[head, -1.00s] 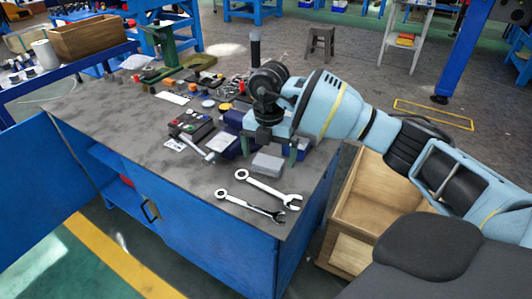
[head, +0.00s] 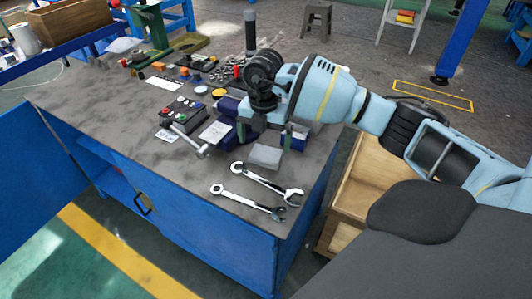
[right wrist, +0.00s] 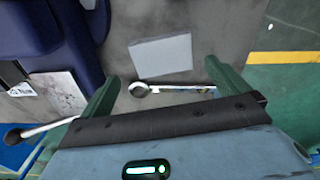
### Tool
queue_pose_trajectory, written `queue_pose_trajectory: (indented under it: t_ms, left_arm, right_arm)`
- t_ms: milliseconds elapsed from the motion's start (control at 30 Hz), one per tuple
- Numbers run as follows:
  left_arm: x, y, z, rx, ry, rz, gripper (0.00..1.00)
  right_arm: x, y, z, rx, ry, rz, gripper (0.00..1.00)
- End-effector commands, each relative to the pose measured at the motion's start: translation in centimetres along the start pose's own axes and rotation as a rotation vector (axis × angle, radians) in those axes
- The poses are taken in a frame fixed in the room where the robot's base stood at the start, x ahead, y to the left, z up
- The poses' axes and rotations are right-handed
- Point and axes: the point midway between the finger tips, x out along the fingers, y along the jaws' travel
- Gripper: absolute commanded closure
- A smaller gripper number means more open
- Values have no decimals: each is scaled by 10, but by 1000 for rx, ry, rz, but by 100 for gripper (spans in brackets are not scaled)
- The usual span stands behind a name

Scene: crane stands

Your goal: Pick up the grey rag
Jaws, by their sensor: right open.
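The grey rag (head: 265,156) is a flat, light grey folded rectangle lying on the dark bench top, near the bench's right edge. My right gripper (head: 263,136) is just behind and above it in the head view, pointing down. In the right wrist view the rag (right wrist: 162,54) lies between and beyond the two green fingers of my right gripper (right wrist: 162,75). The fingers are wide apart with nothing between them, and do not visibly touch the rag. My left gripper is not in view.
Two wrenches (head: 266,183) lie in front of the rag. A dark blue case (head: 297,139) stands close behind it. A hammer (head: 190,141), a button box (head: 181,112) and small parts lie to the left. A wooden crate (head: 357,190) is right of the bench (head: 195,233).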

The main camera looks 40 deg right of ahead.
Motion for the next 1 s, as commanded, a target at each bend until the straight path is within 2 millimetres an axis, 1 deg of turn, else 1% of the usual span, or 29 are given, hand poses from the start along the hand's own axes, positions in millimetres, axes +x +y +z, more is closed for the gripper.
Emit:
queue_pose_trajectory:
  t_ms: [67, 300, 400, 500, 700, 1000]
  left_arm:
    - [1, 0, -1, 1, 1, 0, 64]
    - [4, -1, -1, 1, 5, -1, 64]
    - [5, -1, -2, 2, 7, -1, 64]
    - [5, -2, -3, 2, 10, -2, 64]
    - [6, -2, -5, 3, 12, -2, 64]
    - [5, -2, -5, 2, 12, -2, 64]
  right_arm:
    - [6, -1, 0, 1, 1, -2, 0]
    - [39, -4, 3, 0, 1, -2, 0]
    - [48, -4, 3, 0, 1, -2, 0]
    - [51, -4, 4, 0, 0, 0, 0]
    - [51, -4, 4, 0, -1, 0, 0]
    - [51, -4, 3, 0, 0, 0, 39]
